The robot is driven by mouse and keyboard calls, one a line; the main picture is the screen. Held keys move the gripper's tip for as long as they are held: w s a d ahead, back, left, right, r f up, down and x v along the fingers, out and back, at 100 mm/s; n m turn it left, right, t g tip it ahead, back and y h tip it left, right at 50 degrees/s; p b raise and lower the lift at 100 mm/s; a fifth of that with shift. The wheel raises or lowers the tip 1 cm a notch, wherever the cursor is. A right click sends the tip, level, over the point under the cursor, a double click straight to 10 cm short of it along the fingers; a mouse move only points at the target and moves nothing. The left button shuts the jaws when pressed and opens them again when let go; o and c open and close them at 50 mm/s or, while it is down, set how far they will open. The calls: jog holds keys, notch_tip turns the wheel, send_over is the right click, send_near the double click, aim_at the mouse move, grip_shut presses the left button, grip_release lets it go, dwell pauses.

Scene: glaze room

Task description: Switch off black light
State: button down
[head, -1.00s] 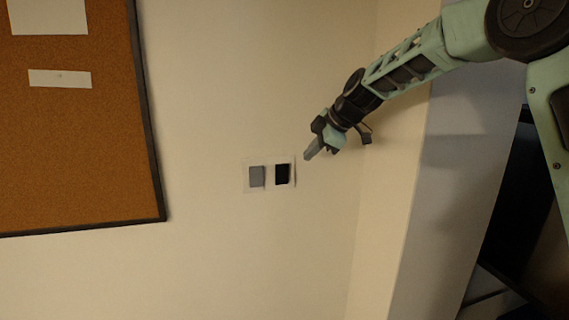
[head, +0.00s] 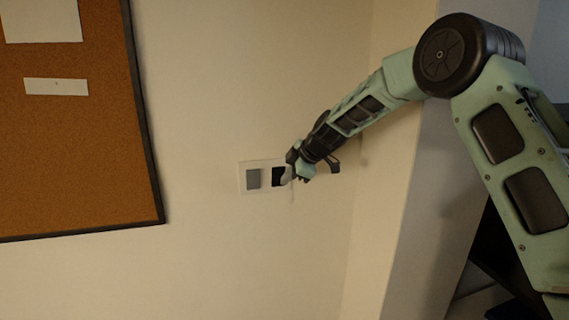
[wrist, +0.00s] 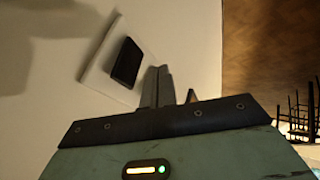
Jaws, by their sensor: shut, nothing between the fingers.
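The black light switch (head: 278,176) is a dark rocker on the right side of a pale wall plate (head: 264,162). A grey switch (head: 254,179) sits to its left on the same plate. My gripper (head: 286,178) is shut and empty, with its fingertips at the right edge of the black switch, partly covering it in the head view. In the wrist view the black switch (wrist: 126,62) shows just left of and beyond the closed fingers (wrist: 158,80). I cannot tell whether the fingertips touch it.
A cork board (head: 75,150) with a dark frame and white papers hangs on the wall to the left. A wall corner (head: 385,200) stands to the right, near my arm. The wall below the switches is clear.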

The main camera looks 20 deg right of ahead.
aim_at(284, 169)
jog(key=w, duration=0.1)
jog(key=w+p, duration=0.2)
jog(key=w, duration=0.1)
jog(key=shift+r, duration=0.3)
jog(key=shift+w+f+b, duration=0.1)
jog(key=shift+w+b, duration=0.2)
jog(key=shift+b, duration=0.35)
jog(key=shift+r, duration=0.3)
jog(key=shift+r+p, duration=0.35)
jog(key=shift+r, duration=0.35)
